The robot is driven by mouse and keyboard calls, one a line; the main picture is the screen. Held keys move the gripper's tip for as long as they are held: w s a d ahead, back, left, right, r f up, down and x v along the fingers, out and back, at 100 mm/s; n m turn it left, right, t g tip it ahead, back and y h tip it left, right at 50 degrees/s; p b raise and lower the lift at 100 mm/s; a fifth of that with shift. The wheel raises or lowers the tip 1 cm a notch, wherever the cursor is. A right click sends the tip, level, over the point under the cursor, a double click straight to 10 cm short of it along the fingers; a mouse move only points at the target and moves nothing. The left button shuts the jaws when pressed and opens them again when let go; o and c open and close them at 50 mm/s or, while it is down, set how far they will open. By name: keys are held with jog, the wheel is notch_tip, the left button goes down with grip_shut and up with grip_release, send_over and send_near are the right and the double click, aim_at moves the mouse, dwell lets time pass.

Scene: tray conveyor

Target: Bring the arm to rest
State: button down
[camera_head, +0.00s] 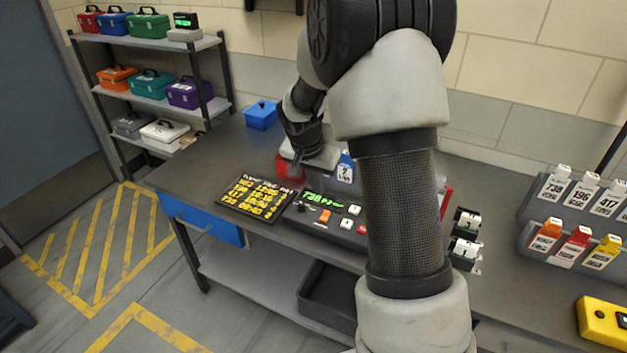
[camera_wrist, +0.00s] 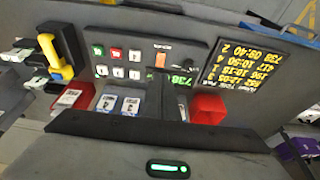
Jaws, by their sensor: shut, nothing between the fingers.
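My arm rises in front of the bench in the head view and bends over to the far side, where my gripper (camera_head: 297,160) hangs low above the bench. My arm hides part of the bench. In the wrist view my gripper (camera_wrist: 155,88) is shut and empty, with its dark fingers pointing toward the control console (camera_wrist: 130,62). The red bin (camera_wrist: 208,108) lies to the right of the fingers and cards (camera_wrist: 130,105) stand to their left. I cannot tell how much clearance the fingers have.
The bench (camera_head: 205,160) carries a console with buttons (camera_head: 335,215), a schedule board (camera_head: 258,197) and a blue bin (camera_head: 261,115). A tag rack (camera_head: 530,215) and a yellow box (camera_head: 603,322) are at right. A shelf (camera_head: 150,40) holds several toolboxes. Marked floor at left is clear.

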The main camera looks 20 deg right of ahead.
jog(key=s+a+r+n+t+y+p, duration=0.1)
jog(key=s+a+r+n, duration=0.2)
jog(key=s+r, duration=0.65)
jog(key=s+a+r+n+t+p, duration=0.1)
jog(key=s+a+r+n, duration=0.2)
jog(key=s+r, duration=0.7)
jog(key=s+a+r+n+t+y+p, duration=0.1)
jog(key=s+a+r+n, duration=0.1)
jog(key=s, duration=0.7)
jog(key=shift+a+r+n+y, duration=0.3)
jog(key=shift+a+n, duration=0.2)
jog(key=shift+a, duration=0.05)
